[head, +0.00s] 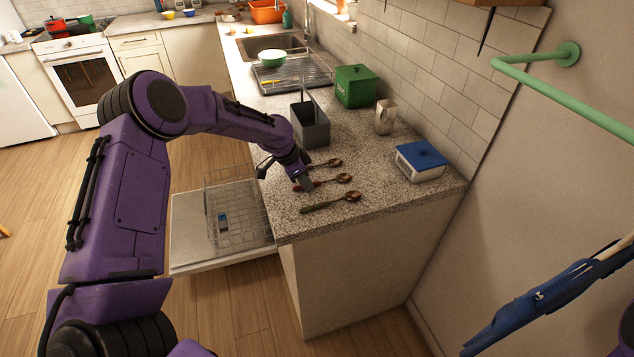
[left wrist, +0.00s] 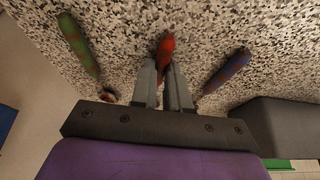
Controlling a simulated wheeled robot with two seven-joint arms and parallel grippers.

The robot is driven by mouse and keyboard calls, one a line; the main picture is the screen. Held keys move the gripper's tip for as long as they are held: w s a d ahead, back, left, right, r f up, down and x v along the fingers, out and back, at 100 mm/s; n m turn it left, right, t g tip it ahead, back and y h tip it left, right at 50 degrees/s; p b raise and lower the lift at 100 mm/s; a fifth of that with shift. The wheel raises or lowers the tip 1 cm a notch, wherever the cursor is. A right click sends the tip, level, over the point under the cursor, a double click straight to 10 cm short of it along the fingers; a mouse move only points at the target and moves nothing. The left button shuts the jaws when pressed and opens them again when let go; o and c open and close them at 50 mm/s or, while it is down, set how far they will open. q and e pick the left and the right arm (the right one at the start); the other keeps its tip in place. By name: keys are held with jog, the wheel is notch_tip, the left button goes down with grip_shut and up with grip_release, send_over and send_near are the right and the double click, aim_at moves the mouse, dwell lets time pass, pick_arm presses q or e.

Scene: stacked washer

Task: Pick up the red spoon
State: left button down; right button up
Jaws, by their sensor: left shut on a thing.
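The red spoon (left wrist: 165,48) lies on the speckled counter, its red handle between my fingers in the left wrist view. In the head view it is the middle spoon (head: 343,179) of three, its brown bowl pointing right and part of its handle hidden by my gripper. My left gripper (head: 304,185) reaches down to the counter and is shut on the handle; its two grey fingers also show in the left wrist view (left wrist: 163,80). My right gripper is out of view.
A green-handled spoon (head: 330,202) lies in front and a purple-handled spoon (left wrist: 228,70) behind. A grey bin (head: 312,130), metal canister (head: 385,117), green box (head: 356,86) and blue-lidded container (head: 420,160) stand on the counter. An open dishwasher door with a rack (head: 240,215) is below left.

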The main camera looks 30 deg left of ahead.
pick_arm(q)
jog(key=shift+r, duration=0.1)
jog(key=shift+r, duration=0.15)
notch_tip(320, 180, up, 3)
jog(key=shift+a+b, duration=0.1)
jog(key=shift+b, duration=1.05)
jog(key=s+a+r+p, duration=0.2)
jog(key=s+r+p, duration=0.7)
jog(key=s+r, duration=0.4)
notch_tip(320, 180, up, 3)
jog(key=shift+s+r, duration=0.15)
jog(key=shift+s, duration=0.25)
